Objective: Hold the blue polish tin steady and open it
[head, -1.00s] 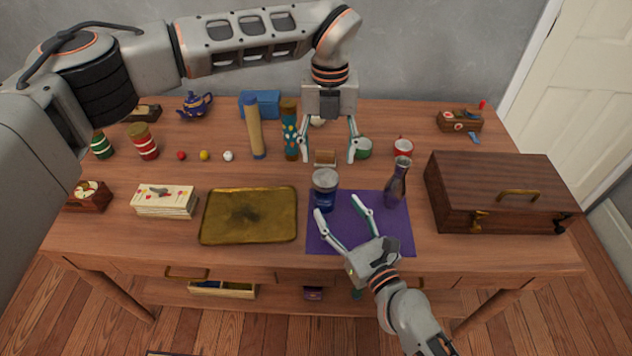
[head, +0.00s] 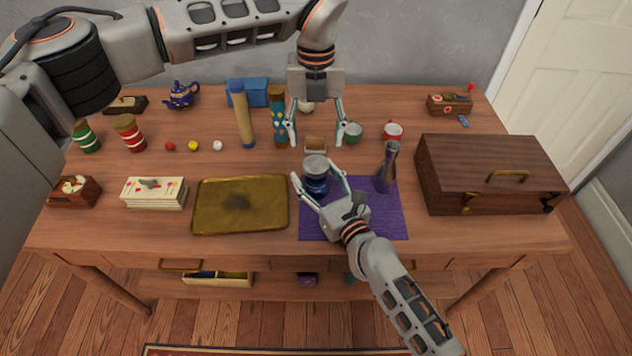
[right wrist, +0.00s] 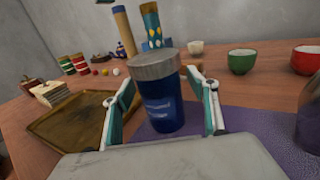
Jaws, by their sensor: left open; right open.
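The blue polish tin (head: 316,184) stands upright at the left edge of the purple mat, with its silver lid (head: 316,164) on. It also shows in the right wrist view (right wrist: 163,104), between the fingers. My right gripper (head: 318,179) is open, low, with one finger on each side of the tin; I cannot tell whether either finger touches it. My left gripper (head: 315,140) is open, fingers pointing down, above and just behind the tin. It is empty and clear of the lid.
A purple vase (head: 387,168) stands on the mat (head: 370,222) right of the tin. A brass tray (head: 240,205) lies left, and a wooden case (head: 490,175) stands right. A small brown block (head: 316,145) and green cup (head: 353,131) are behind the tin.

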